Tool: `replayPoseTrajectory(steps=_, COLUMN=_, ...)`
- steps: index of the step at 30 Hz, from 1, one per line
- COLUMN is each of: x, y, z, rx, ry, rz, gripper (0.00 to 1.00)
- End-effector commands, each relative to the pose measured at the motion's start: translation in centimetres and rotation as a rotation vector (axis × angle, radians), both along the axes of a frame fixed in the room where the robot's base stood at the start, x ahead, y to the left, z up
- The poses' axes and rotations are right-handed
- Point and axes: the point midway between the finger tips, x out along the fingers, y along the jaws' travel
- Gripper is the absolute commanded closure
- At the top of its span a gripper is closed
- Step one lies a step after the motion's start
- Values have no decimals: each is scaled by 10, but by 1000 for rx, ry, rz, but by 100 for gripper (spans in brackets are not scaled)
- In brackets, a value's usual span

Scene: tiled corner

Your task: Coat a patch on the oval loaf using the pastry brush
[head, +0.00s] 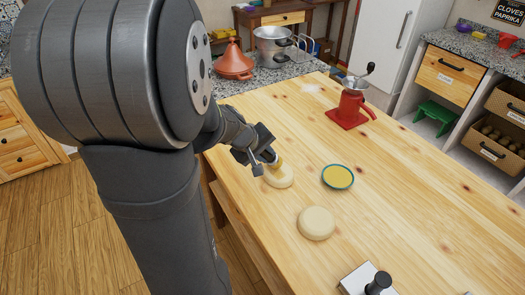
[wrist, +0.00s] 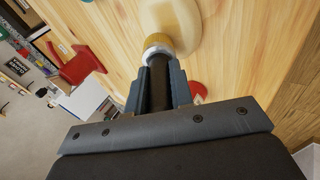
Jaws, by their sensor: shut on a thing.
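My gripper (head: 258,157) is shut on the pastry brush (head: 276,162), with the dark handle (wrist: 160,88) between the fingers in the wrist view. The brush's yellowish head points down at the oval loaf (head: 281,180), a pale loaf lying on the wooden table (head: 370,220). The brush head overlaps the loaf in both views; I cannot tell for sure whether it touches. The loaf (wrist: 187,25) is partly hidden behind the brush in the wrist view. No coated patch can be made out. A teal-rimmed dish (head: 324,180) of yellow liquid stands to the right.
A rounder pale loaf (head: 316,223) lies nearer the front. A red grinder (head: 349,108) stands at the back right. A metal tool with a black knob (head: 378,282) is at the front. Between these the tabletop is clear. A terracotta tagine (head: 233,63) is on the counter behind.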

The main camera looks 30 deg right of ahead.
Motion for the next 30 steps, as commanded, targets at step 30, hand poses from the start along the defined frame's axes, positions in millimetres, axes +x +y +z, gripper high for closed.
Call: replayPoseTrajectory(steps=30, x=-51, y=-5, z=47, rx=-2, ry=-3, rz=1, gripper=100)
